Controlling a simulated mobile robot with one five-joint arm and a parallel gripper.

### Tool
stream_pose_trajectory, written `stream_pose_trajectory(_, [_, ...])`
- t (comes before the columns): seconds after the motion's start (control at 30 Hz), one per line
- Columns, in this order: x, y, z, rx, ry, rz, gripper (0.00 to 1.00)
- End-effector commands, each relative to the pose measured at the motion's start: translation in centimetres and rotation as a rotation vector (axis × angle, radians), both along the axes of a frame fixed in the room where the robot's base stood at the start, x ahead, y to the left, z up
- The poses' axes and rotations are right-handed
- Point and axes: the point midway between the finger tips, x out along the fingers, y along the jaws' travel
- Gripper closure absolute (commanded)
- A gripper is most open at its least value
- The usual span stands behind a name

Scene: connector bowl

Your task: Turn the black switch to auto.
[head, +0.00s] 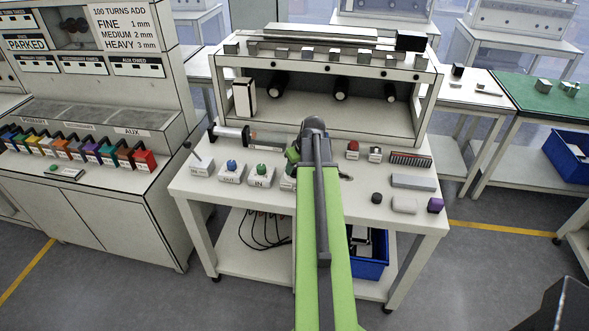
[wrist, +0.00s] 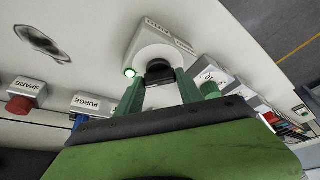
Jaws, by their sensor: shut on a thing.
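The black switch (wrist: 160,72) is a dark knob on a white housing (wrist: 158,42) in the wrist view. A small green lamp (wrist: 129,72) glows on the housing beside the knob. The housing's lettering is too small and turned to read. My gripper (wrist: 160,92) has its two green fingers on either side of the knob, shut on it. Which position the knob points to cannot be told. In the head view my arm hides the switch and most of my gripper (head: 292,157); only an edge of a white housing (head: 287,184) shows.
Left of my arm stand a blue knob (head: 231,164) and a green knob (head: 262,169) on white boxes, close to my gripper. A red knob (head: 352,146) and a purple block (head: 435,205) are to the right. A shelf unit (head: 310,115) rises behind.

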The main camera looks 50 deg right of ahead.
Motion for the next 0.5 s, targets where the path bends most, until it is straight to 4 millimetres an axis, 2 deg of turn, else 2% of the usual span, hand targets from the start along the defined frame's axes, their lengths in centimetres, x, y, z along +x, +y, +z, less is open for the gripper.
stream_pose_trajectory(0.27, [-0.09,-0.11,0.04,-0.001,0.000,-0.004,0.97])
stream_pose_trajectory(0.3, [-0.09,-0.11,0.04,-0.001,0.000,-0.004,0.51])
stream_pose_trajectory(0.43, [-0.07,-0.11,0.04,0.000,0.000,-0.003,0.35])
stream_pose_trajectory(0.5, [-0.06,-0.10,0.03,0.000,0.000,-0.002,0.35])
